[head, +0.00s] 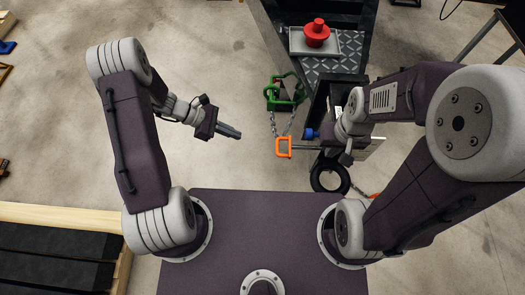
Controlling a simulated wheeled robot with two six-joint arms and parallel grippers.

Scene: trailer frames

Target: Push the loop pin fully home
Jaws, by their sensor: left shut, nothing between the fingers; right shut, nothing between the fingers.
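The loop pin has an orange loop handle (283,147) in the head view, just left of the trailer's dark front part (322,102). Its grey shaft runs right from the loop and passes out of sight under my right wrist, so its far end is hidden. A chain runs from near the loop up to a green metal piece (285,93). My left gripper (234,134) is shut and empty, over bare floor left of the orange loop and apart from it. My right gripper (319,134) is shut, above and right of the loop; its fingertips are hard to make out beside a small blue part (311,133).
A red object (317,33) sits on a grey tray on the trailer. A wooden-edged dark rack (60,250) is at lower left. Floor around my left gripper is clear.

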